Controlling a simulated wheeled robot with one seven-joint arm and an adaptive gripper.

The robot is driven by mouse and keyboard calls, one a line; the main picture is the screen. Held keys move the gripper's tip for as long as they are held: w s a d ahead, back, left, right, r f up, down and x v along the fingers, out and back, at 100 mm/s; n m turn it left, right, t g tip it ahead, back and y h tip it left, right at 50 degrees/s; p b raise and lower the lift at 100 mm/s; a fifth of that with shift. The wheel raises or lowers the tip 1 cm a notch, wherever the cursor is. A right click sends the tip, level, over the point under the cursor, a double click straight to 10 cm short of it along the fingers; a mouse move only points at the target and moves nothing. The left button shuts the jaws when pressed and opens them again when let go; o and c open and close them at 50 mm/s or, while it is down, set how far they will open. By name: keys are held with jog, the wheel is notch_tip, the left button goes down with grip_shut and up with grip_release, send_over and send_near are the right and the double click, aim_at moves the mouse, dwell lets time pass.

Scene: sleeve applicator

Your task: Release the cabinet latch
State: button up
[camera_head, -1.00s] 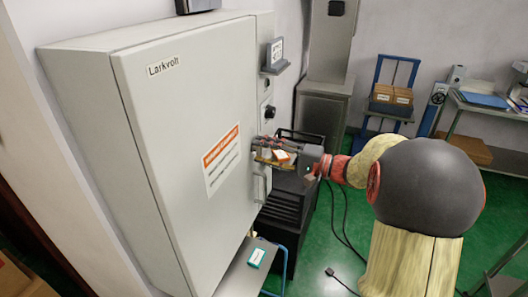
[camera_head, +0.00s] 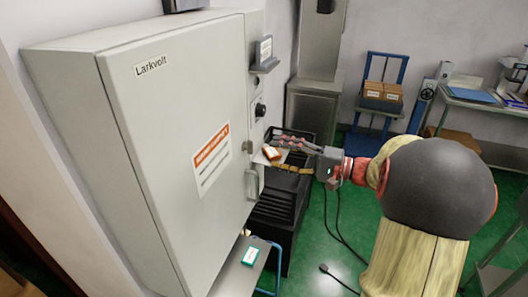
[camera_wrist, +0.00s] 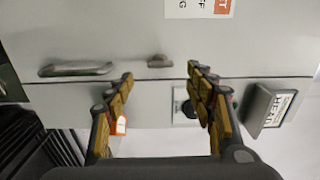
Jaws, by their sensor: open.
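The grey cabinet (camera_head: 150,130) marked "Larkvolt" fills the left of the head view, its door flush with the frame as far as I can see. A small latch (camera_head: 248,147) sits at the door's edge, above a bar handle (camera_head: 251,184). In the wrist view the latch (camera_wrist: 159,61) is a small brownish tab by the door seam, and the handle (camera_wrist: 75,69) lies to its left. My gripper (camera_head: 273,144) is open and empty, a little right of the latch in the head view. In the wrist view its fingertips (camera_wrist: 161,76) straddle the latch's line, with no contact visible.
A black knob (camera_head: 260,110) and a label holder (camera_head: 264,58) project from the cabinet side. An orange-and-white tag (camera_head: 271,153) is close to my fingers. A teal-and-white box (camera_head: 250,256) lies on a cart below. Black bins (camera_head: 278,210) stand behind.

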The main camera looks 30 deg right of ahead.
jog(key=shift+v, duration=2.05)
jog(key=s+a+f+m+g+h, duration=0.1)
jog(key=s+a+f+g+h, duration=0.2)
jog(key=s+a+f+g, duration=0.4)
jog(key=s+a+f+g+h, duration=0.25)
jog(key=s+f, duration=0.25)
jog(key=f, duration=0.4)
jog(key=s+a+r+n+h, duration=0.2)
jog(key=s+a+r+n, duration=0.1)
jog(key=a, duration=0.4)
jog(key=s+a+r+n+h, duration=0.3)
jog(key=a+r+n, duration=0.3)
jog(key=n, duration=0.2)
jog(key=shift+a+r+t, duration=0.25)
jog(key=shift+a+t, duration=0.1)
jog(key=shift+t, duration=0.1)
